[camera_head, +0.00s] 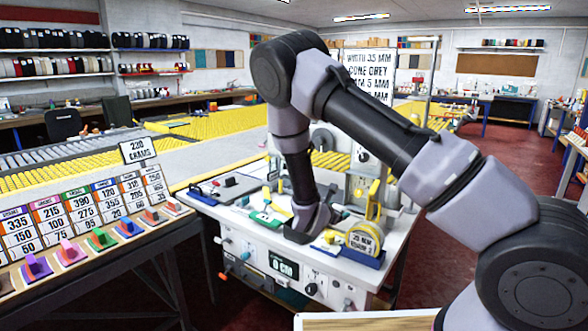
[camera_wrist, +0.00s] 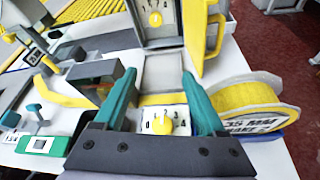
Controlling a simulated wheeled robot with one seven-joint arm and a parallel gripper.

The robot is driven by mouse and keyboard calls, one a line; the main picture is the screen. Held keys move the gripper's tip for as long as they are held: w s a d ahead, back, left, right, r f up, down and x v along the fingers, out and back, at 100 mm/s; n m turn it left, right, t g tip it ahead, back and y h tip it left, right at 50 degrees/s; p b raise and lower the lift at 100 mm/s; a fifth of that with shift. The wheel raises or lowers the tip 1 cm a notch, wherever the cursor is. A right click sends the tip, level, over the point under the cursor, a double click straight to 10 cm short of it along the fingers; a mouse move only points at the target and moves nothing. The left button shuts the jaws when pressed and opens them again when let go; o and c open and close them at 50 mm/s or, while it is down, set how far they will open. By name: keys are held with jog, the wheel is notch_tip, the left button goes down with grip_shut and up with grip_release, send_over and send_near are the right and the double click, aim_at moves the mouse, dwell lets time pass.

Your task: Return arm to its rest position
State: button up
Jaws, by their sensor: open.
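My arm reaches forward and down over a white workbench (camera_head: 215,209), bent at the elbow. My gripper shows in the wrist view (camera_wrist: 158,88) with its two teal fingers spread apart and nothing held between them. A small dial with a yellow knob (camera_wrist: 162,125) shows in the gap between the fingers; I cannot tell how far it is from them. In the head view my wrist hangs low over the bench, and the fingertips are hidden.
A yellow tape roll (camera_wrist: 245,105) stands right of the fingers; it also shows in the head view (camera_head: 364,238). A machine plate with another yellow dial (camera_wrist: 156,19) rises ahead. A grey block (camera_wrist: 95,72) lies left.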

jog(key=s+d+r+m+g+h, duration=0.1)
jog(key=s+d+r+m+g, duration=0.4)
jog(key=d+r+m, duration=0.4)
jog(key=s+d+r+m+g+h, duration=0.1)
jog(key=s+d+r+m+g, duration=0.2)
jog(key=s+d+r+m, duration=0.6)
jog(key=s+a+r+m+t+y, duration=0.1)
jog(key=s+a+r+m+y, duration=0.3)
jog(key=s+r, duration=0.4)
jog(key=s+a+r+m+t+y, duration=0.2)
jog(key=s+r+m+y, duration=0.4)
jog(key=r, duration=0.6)
jog(key=s+a+m, duration=0.1)
jog(key=s+m, duration=0.1)
jog(key=s, duration=0.1)
jog(key=shift+s+a+m+y, duration=0.25)
jog(key=shift+a+m+y, duration=0.05)
jog(key=shift+a+m, duration=0.1)
